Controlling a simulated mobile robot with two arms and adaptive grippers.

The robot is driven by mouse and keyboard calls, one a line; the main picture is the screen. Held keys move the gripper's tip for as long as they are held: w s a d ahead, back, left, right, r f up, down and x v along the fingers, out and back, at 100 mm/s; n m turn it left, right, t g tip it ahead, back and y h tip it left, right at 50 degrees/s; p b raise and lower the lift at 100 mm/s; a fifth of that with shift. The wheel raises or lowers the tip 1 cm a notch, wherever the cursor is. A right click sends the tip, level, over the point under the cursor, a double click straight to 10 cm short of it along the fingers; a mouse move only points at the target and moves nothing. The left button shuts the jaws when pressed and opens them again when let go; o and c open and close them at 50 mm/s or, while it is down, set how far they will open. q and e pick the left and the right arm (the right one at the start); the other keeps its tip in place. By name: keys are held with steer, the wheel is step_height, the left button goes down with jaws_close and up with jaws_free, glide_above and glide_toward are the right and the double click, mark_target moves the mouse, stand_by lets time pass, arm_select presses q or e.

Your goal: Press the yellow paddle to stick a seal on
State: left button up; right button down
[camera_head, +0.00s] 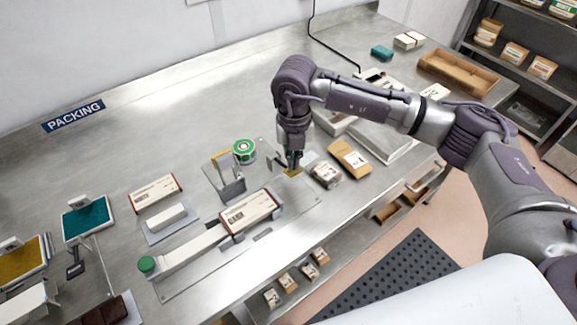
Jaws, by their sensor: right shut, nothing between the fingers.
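A white box with brown print (248,211) lies on the track in front of the roll. My left gripper is not in view.
A tan packet (350,158) and a wrapped pack (325,174) lie just right of the paddle. A second printed box (155,193) and a teal pad (86,223) lie to the left. A wooden tray (458,73) is at the far right. The back left of the bench is clear.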

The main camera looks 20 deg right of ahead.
mark_target(293, 172)
steer(key=shift+f+b, duration=2.55)
steer(key=shift+f, duration=0.65)
steer(key=shift+s+r, duration=0.1)
steer(key=shift+s, duration=0.05)
steer(key=shift+r, duration=0.1)
steer(key=shift+r+p, duration=0.4)
steer(key=shift+p, duration=0.1)
steer(key=shift+r+p, duration=2.25)
steer(key=shift+r, duration=2.25)
